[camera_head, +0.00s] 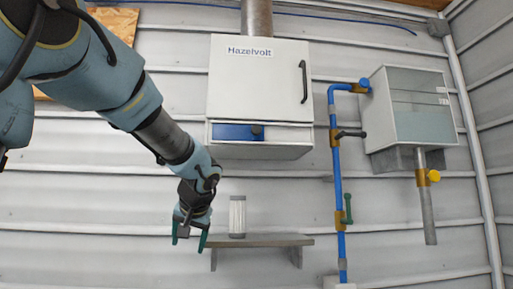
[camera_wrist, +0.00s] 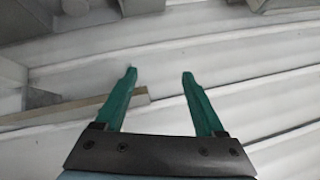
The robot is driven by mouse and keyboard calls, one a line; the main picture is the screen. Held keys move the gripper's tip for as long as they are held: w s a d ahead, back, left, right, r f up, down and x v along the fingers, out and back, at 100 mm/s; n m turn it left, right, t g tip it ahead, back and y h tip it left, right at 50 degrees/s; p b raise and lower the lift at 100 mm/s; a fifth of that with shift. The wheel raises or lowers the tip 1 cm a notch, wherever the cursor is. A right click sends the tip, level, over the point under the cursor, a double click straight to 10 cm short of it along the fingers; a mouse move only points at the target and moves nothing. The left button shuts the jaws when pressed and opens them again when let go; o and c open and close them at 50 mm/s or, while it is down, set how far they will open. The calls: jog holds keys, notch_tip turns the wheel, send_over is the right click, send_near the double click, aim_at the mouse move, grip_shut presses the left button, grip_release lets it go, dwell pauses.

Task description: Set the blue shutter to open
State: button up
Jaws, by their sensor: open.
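The blue shutter (camera_head: 229,132) is a flat blue plate in a slot along the bottom front of the white Hazelvolt cabinet (camera_head: 240,85). My gripper (camera_head: 189,240) is open and empty, below and left of the shutter, beside the left end of a shelf. In the wrist view my gripper (camera_wrist: 160,74) has its two green fingers spread with nothing between them; the shutter cannot be made out there.
The shelf (camera_head: 270,240) holds a pale ribbed cylinder (camera_head: 237,217) and also shows in the wrist view (camera_wrist: 70,112). Blue pipes with a black lever (camera_head: 350,134) and green lever (camera_head: 348,208) run right of the cabinet. A clear-fronted tank (camera_head: 415,105) hangs further right.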

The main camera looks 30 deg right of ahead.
jog(key=s+d+r+t+h+b, duration=0.2)
jog(key=s+d+r+t+b, duration=0.1)
jog(key=d+r, duration=0.7)
jog(key=n+t+h+b, duration=0.2)
jog(key=t+h, duration=0.1)
jog(key=t, duration=0.2)
send_near(257, 129)
jog(key=p+x, duration=0.3)
jog(key=x, duration=0.4)
jog(key=shift+w+r+p, duration=0.2)
jog(key=shift+w+p, duration=0.15)
jog(key=shift+p, duration=0.05)
jog(key=shift+x, duration=0.75)
jog(key=shift+f, duration=0.2)
grip_shut()
